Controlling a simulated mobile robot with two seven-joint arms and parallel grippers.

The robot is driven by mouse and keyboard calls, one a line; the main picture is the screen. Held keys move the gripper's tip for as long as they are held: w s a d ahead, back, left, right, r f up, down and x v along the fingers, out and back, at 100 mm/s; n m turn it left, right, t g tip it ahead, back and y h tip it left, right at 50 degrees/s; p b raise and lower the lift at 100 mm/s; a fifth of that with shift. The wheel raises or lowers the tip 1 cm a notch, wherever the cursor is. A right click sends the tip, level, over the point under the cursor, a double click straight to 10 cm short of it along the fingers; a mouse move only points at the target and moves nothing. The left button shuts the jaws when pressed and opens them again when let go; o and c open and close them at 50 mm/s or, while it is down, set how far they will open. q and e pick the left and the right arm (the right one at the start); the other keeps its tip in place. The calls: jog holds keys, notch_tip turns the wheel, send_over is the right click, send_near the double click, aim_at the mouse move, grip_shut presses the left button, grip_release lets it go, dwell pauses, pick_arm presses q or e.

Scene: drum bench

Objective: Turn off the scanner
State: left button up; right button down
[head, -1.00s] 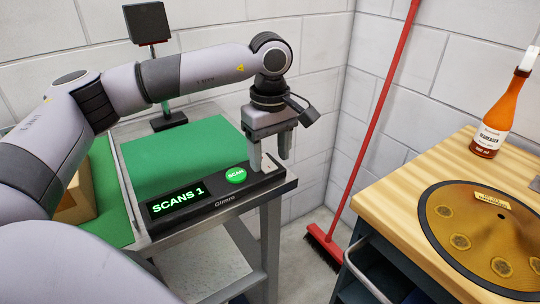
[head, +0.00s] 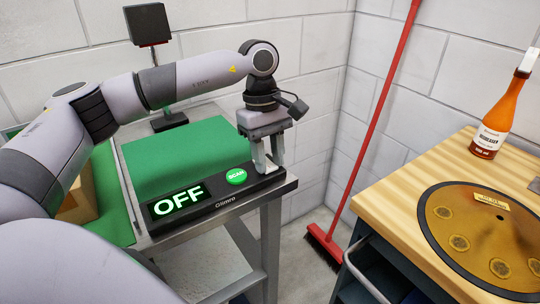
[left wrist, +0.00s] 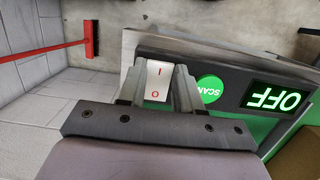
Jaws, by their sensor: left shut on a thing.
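The scanner's dark control bar (head: 222,203) runs along the front of a green-topped bench. Its display (head: 180,203) reads OFF in lit letters. A round green SCAN button (head: 236,176) sits to the right of the display. My left gripper (head: 267,168) points down at the bar's right end. In the left wrist view, a white rocker switch (left wrist: 157,82) marked I and O lies between the fingers of my left gripper (left wrist: 159,88). The fingers are shut on the switch. In the head view the fingers hide the switch. My right gripper is not in view.
A dark square panel on a stand (head: 148,26) rises behind the green bed (head: 180,155). A cardboard box (head: 80,200) is at the left. A wooden-topped cart (head: 400,195) at the right carries an orange bottle (head: 492,115) and a drum disc (head: 470,240). A red broom (head: 380,110) leans between.

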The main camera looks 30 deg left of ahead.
pick_arm(q)
jog(key=shift+a+h, duration=0.15)
jog(key=shift+h, duration=0.35)
jog(key=o, duration=1)
jog(key=shift+o, duration=0.2)
jog(key=shift+r, duration=0.1)
jog(key=v, duration=0.7)
jog(key=shift+w, duration=0.15)
